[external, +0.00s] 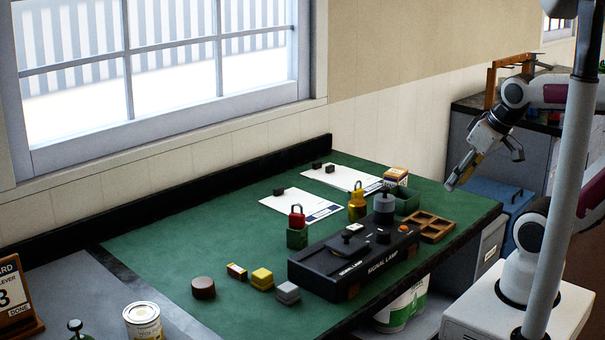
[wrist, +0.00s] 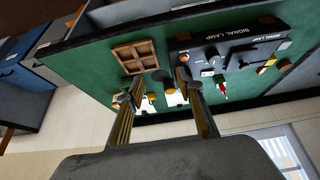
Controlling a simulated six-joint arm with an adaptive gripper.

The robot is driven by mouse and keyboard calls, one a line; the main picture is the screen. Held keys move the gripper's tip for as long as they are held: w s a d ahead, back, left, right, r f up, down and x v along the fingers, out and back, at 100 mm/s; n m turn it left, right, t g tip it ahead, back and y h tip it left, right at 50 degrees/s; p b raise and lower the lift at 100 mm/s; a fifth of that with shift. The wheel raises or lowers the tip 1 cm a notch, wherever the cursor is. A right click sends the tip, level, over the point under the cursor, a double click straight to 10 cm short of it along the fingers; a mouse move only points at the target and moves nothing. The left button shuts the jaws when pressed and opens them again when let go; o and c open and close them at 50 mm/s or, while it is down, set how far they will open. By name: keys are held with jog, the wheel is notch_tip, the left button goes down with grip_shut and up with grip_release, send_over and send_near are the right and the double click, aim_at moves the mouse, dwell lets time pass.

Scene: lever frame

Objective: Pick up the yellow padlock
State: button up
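The yellow padlock (external: 357,207) stands upright on the green bench top, just behind the black signal lamp box (external: 350,262), with its shackle up. In the wrist view I cannot pick it out with certainty; small things between and behind the fingers overlap there. My gripper (external: 453,184) hangs in the air to the right of the padlock, above and beyond the bench's right edge. In the wrist view the two fingers of my gripper (wrist: 157,84) are apart with nothing held between them.
A grey cylinder (external: 384,204) and a green box (external: 407,199) stand right of the padlock. A wooden tray (external: 430,227) lies near the right edge. A red padlock (external: 297,217) is at left. White papers (external: 345,178) lie behind.

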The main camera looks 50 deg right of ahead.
jog(key=w+d+f+t+h, duration=0.1)
jog(key=w+d+f+t, duration=0.1)
jog(key=w+d, duration=0.5)
jog(key=w+d+f+t+h, duration=0.1)
jog(key=w+d, duration=0.2)
jog(key=w, duration=0.8)
jog(key=n+t+y, duration=0.2)
jog(key=t+y, duration=0.1)
jog(key=t, duration=0.1)
send_near(358, 191)
jog(key=shift+s+d+r, duration=0.15)
jog(key=shift+d+r, duration=0.1)
jog(key=shift+d, duration=0.25)
jog(key=shift+s+d+r, duration=0.1)
jog(key=shift+d+r, duration=0.15)
jog(key=shift+d, duration=0.25)
jog(key=shift+w+a+f+y, duration=0.15)
jog(key=shift+a+f+y, duration=0.05)
jog(key=shift+f+y, duration=0.25)
jog(key=shift+t, duration=0.3)
jog(key=shift+x, duration=1.25)
jog(key=shift+w+r, duration=0.1)
jog(key=shift+r+x, duration=0.15)
jog(key=shift+x, duration=1.1)
jog(key=shift+r+x, duration=0.1)
jog(key=shift+x, duration=1.2)
jog(key=shift+w, duration=0.1)
